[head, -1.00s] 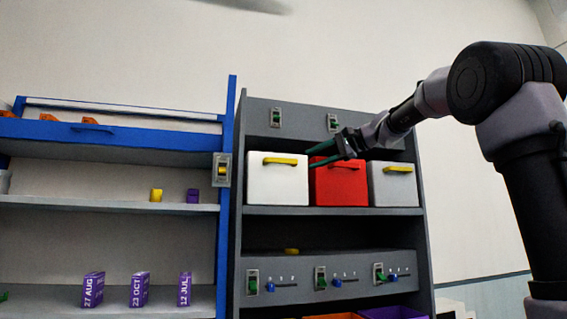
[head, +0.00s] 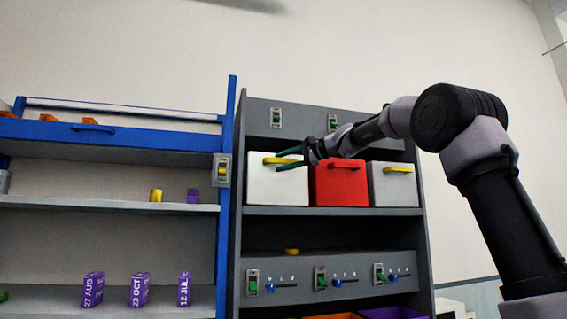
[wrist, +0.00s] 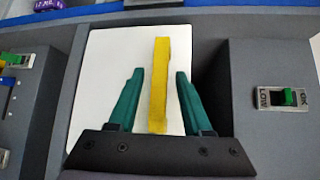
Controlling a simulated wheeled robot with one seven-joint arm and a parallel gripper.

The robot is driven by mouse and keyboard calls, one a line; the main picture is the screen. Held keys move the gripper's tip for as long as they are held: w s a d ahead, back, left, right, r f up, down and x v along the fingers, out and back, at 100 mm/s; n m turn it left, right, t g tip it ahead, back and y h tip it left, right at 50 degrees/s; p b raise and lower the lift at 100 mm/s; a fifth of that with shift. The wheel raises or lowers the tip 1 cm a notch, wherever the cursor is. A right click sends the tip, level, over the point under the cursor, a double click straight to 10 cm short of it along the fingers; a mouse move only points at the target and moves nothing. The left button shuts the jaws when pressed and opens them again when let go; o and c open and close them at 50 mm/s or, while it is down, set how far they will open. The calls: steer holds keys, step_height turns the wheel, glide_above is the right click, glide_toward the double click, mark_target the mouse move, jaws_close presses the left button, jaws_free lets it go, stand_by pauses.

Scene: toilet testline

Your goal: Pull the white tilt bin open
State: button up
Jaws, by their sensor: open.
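The white tilt bin (head: 277,189) sits on the grey shelf at the left of a row of bins. Its front is upright, with a yellow bar handle (head: 273,160) near the top. My gripper (head: 289,158) is in front of this handle, coming in from the right. In the wrist view the yellow handle (wrist: 159,80) stands between the two green fingers of my gripper (wrist: 158,80), with a visible gap on each side. The fingers are open and hold nothing. The white bin front (wrist: 105,75) shows behind them.
A red bin (head: 340,190) and a grey bin (head: 393,190) stand to the right of the white one. Switches (head: 276,117) are on the panel above. A blue-framed shelf (head: 231,130) stands to the left. The space in front of the bins is clear apart from my arm.

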jaws_close()
stand_by(1.4)
